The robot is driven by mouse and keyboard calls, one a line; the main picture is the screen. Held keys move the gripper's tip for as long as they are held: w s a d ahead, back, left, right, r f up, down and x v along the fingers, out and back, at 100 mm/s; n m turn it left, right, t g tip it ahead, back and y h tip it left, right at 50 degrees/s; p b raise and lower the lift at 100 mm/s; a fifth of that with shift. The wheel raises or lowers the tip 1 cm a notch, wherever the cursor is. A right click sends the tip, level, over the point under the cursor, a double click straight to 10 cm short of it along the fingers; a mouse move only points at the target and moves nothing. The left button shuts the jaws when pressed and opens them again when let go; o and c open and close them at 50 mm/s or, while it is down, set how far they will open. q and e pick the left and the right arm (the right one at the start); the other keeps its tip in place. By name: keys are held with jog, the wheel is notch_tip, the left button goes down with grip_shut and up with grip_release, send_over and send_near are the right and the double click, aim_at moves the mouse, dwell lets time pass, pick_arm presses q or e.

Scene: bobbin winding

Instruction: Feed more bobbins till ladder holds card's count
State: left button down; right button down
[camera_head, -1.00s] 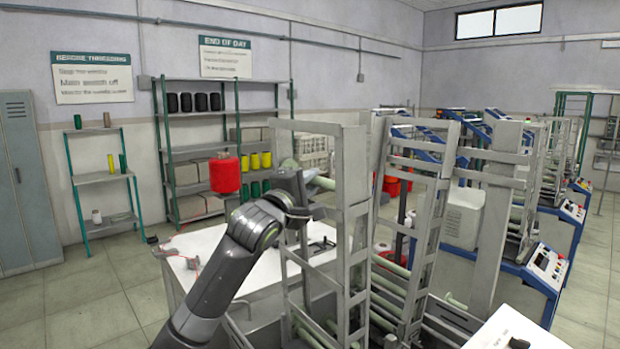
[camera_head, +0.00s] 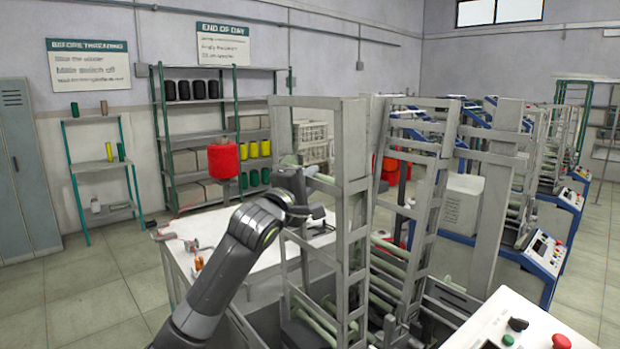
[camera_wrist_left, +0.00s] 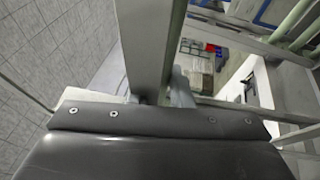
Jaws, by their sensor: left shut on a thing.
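The grey ladder frame (camera_head: 356,215) stands in the middle of the head view. Several pale green bobbins (camera_head: 392,262) lie slanted low between its uprights. My left gripper (camera_head: 303,196) is at the ladder's left side, partly behind an upright. A pale green rod, seemingly a bobbin (camera_head: 325,186), crosses at the gripper, its end showing between the uprights; the gripper appears shut on it. In the left wrist view a grey beam (camera_wrist_left: 150,45) fills the middle and hides the grip. No count card can be made out. My right gripper is not in view.
A white table (camera_head: 208,228) with small tools stands behind my left arm. A red spool (camera_head: 224,160) stands beyond it. A control panel (camera_head: 515,335) with buttons is at the lower right. More winding machines fill the right; floor is free at left.

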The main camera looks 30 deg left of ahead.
pick_arm(q)
jog(key=c, duration=1.2)
grip_release()
jog(key=shift+c, duration=0.2)
jog(key=shift+o, duration=0.3)
jog(key=shift+o, duration=1.3)
